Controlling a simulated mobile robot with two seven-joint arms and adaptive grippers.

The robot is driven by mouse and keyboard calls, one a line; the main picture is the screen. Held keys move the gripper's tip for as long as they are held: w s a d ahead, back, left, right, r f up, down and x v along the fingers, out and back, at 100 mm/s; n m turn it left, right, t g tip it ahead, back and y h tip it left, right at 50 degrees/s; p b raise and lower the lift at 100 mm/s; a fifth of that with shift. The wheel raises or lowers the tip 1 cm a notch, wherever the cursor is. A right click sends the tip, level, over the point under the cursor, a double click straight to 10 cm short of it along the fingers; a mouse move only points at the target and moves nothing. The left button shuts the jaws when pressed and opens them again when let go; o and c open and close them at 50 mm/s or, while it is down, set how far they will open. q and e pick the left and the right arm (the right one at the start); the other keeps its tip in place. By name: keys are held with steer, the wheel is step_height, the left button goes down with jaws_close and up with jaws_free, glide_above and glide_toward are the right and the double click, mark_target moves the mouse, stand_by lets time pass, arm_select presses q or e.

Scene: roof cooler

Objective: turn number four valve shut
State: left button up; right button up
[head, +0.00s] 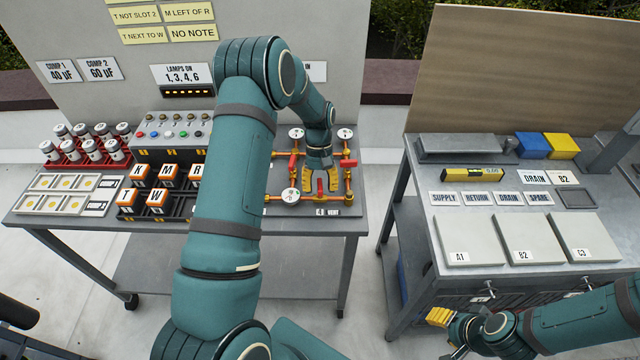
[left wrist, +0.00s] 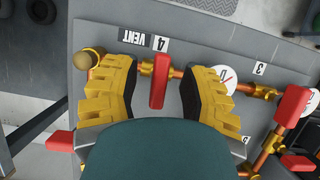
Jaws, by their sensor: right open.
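The number four valve has a red lever (head: 320,187) on the brass pipework at the front right of the left bench. Its label (head: 327,212) reads "4 VENT". In the left wrist view the lever (left wrist: 160,82) lies across the short copper pipe, and the label (left wrist: 145,41) is beside it. My left gripper (head: 313,180) is over this valve, with its yellow fingers apart, one on each side of the lever. The left wrist view shows a gap between the lever and each finger (left wrist: 160,90). My right gripper (head: 446,333) is open and empty, low before the right bench.
Other red levers (head: 348,162) and white gauges (head: 290,196) stand close around on the pipework. A brass end cap (left wrist: 88,58) is beside one finger. My left arm hides part of the left bench. The right bench (head: 425,205) holds covers, labels and a yellow level.

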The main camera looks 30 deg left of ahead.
arm_select(q)
steer(key=v, duration=1.2)
stand_by(0.6)
